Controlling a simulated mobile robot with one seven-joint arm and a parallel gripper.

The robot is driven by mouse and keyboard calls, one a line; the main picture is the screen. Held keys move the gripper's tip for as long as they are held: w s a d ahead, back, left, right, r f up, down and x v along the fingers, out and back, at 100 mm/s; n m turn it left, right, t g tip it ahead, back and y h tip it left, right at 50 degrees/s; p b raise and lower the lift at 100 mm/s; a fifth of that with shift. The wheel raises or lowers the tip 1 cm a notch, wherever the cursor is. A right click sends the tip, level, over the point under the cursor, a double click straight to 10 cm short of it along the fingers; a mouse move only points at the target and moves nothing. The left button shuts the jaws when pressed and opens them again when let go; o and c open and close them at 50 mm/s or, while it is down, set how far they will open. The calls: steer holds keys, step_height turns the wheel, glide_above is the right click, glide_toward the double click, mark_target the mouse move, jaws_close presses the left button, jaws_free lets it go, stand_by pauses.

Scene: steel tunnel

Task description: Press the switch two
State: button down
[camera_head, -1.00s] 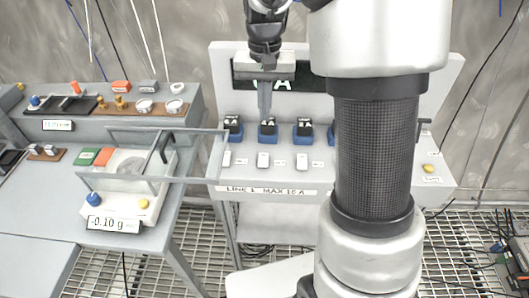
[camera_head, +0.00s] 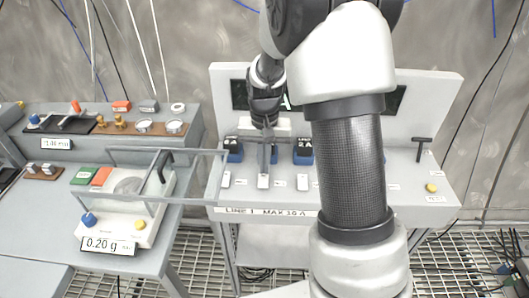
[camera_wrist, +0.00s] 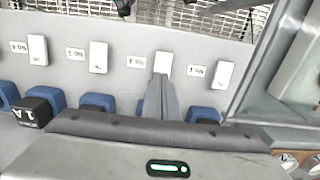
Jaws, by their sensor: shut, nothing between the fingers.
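A row of white switches runs along the front panel. In the head view, the second switch from the left (camera_head: 263,182) is directly below my gripper (camera_head: 264,168). It also shows in the wrist view (camera_wrist: 164,60), second from the right. My gripper's fingers are shut and empty, pointing down. In the wrist view, the fingertips (camera_wrist: 161,78) overlap this switch's near edge; I cannot tell whether they touch it. Neighbouring switches are the leftmost one (camera_head: 226,180) and the third (camera_head: 302,182). The small labels beside them are too blurred to read.
Blue-based blocks (camera_head: 235,152) stand behind the switches, close to my fingers. A black T-handle (camera_head: 421,147) and yellow button (camera_head: 431,188) are at the panel's right. A scale with a transparent-framed cover (camera_head: 195,200) stands left. My arm hides the panel's middle right.

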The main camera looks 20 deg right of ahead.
steer(key=shift+f, duration=0.8)
steer(key=shift+p, duration=0.4)
steer(key=shift+w+f+g, duration=0.1)
steer(key=shift+f+g, duration=0.15)
steer(key=shift+g, duration=0.05)
steer(key=shift+s, duration=0.2)
steer(key=shift+s+a+r, duration=0.2)
steer(key=shift+s+a, duration=0.05)
steer(key=shift+s, duration=0.35)
